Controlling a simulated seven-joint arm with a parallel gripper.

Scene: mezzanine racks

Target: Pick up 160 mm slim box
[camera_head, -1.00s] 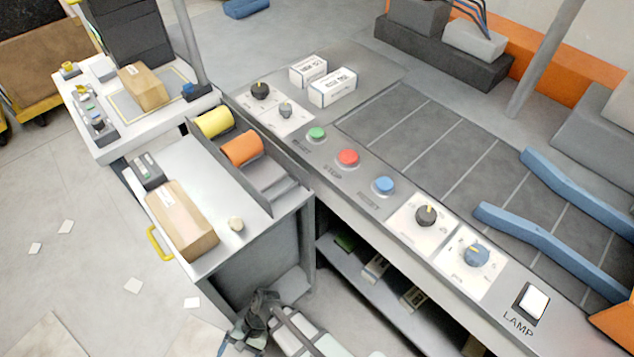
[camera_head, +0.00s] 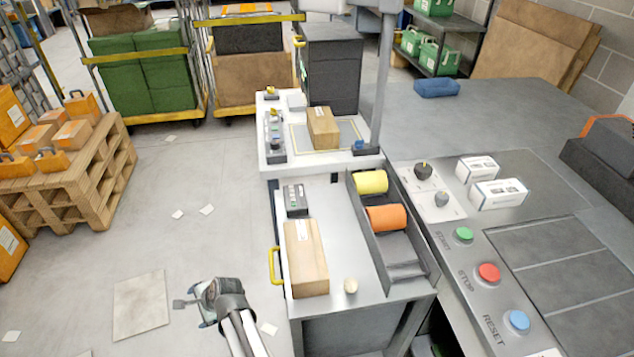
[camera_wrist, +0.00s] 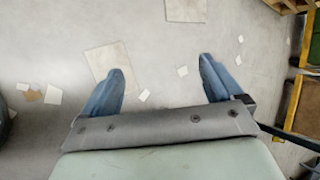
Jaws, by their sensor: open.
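A long brown carton (camera_head: 305,258) with a white label lies on the grey cart top. A smaller brown carton (camera_head: 323,128) lies on the white bench behind it. Two white boxes with print, the nearer (camera_head: 498,194) and the farther (camera_head: 477,168), lie on the console at right. No readable size shows which is the 160 mm slim box. My gripper (camera_head: 200,305) is left of the cart, apart from every box. In the wrist view my gripper (camera_wrist: 162,68) is open, with two blue fingers spread over bare floor and nothing between them.
The cart has a yellow handle (camera_head: 274,266) on its left side, near my gripper. A rack holds yellow (camera_head: 371,181) and orange rolls (camera_head: 386,217). Floor at left is mostly clear before a pallet (camera_head: 75,175).

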